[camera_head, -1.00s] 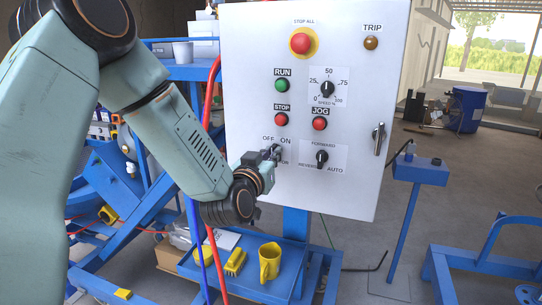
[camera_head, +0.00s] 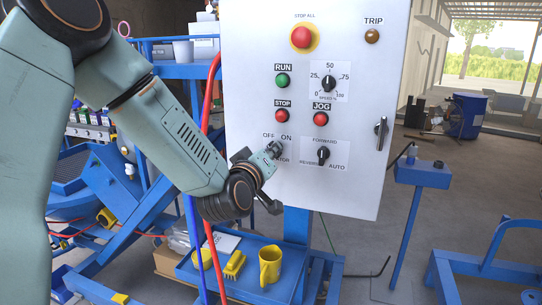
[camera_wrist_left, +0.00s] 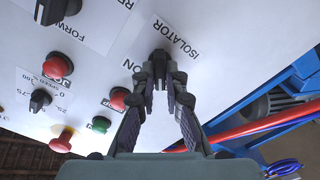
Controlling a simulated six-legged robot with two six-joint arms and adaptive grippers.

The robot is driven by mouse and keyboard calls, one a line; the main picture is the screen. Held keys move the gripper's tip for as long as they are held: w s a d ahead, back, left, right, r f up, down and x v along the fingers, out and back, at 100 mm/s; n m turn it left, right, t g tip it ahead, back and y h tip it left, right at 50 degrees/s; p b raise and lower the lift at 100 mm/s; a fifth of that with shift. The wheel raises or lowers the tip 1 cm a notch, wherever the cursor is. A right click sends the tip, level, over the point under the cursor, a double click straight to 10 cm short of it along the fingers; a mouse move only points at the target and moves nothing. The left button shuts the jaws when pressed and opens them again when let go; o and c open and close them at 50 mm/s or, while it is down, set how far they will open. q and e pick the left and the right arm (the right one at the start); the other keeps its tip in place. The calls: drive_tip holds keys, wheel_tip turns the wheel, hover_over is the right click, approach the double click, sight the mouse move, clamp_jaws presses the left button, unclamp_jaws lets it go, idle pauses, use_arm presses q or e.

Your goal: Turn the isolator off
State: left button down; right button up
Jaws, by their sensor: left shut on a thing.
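The isolator (camera_wrist_left: 160,56) is a small black rotary knob on the white control panel, under the OFF and ON labels in the head view. In the left wrist view its word ISOLATOR reads beside it, and ON shows partly to the left. My left gripper (camera_wrist_left: 160,76) is shut on the knob, with a fingertip on each side. In the head view my left gripper (camera_head: 273,150) reaches the panel from the lower left and covers most of the knob and its label. Which way the knob points cannot be told. My right gripper is not in view.
Close to the isolator on the panel (camera_head: 240,60) are the red STOP button (camera_head: 282,116), the JOG button (camera_head: 320,119) and the forward/reverse selector (camera_head: 323,154). A red hose (camera_head: 211,90) hangs left of the panel. A blue tray (camera_head: 250,291) with a yellow cup (camera_head: 270,265) lies below.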

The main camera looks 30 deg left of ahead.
use_arm(q)
drive_tip(key=shift+n, duration=0.3)
drive_tip(key=c, duration=1.4)
unclamp_jaws()
drive_tip(key=v, duration=0.7)
drive_tip(key=shift+s, duration=0.25)
